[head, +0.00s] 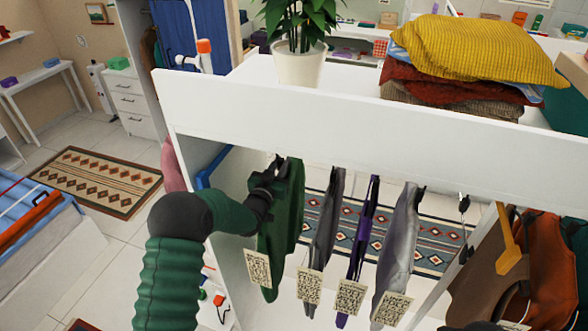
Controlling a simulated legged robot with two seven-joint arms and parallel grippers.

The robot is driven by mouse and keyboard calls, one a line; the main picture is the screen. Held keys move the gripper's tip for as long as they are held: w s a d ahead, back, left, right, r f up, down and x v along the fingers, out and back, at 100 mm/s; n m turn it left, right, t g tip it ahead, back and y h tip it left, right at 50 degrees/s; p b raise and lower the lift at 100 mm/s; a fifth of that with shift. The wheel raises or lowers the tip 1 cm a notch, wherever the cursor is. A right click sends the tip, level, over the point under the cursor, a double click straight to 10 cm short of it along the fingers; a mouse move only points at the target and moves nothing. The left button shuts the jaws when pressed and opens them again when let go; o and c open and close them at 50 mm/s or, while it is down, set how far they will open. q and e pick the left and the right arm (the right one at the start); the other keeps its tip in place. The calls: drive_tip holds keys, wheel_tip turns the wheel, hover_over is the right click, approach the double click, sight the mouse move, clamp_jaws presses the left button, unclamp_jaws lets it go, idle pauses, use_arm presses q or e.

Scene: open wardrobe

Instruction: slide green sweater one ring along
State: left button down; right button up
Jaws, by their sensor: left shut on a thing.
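The green sweater (287,222) hangs at the left end of the row of clothes in the open wardrobe, with a code tag (258,268) on its lower left edge. My left gripper (274,175) reaches in from the left and is shut at the upper part of the sweater. Whether it grips the cloth or the hanger cannot be told. The rail and most of the rings are hidden behind the white top board (350,135). My right gripper is not clearly in view.
A grey garment (325,225), a narrow purple one (362,240) and a light grey one (398,245) hang right of the sweater. A potted plant (298,65) and folded textiles (478,50) stand on top.

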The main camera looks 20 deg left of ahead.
use_arm(q)
drive_tip(key=a+b, duration=0.2)
drive_tip(key=a, duration=0.6)
drive_tip(key=shift+w, duration=0.15)
drive_tip(key=c, duration=1.2)
unclamp_jaws()
drive_tip(key=shift+a, duration=0.1)
drive_tip(key=shift+c, duration=0.2)
drive_tip(key=shift+f, duration=0.1)
drive_tip(key=s+b, duration=0.6)
drive_tip(key=s, duration=1)
drive_tip(key=shift+s+a, duration=0.3)
drive_tip(key=shift+s, duration=0.05)
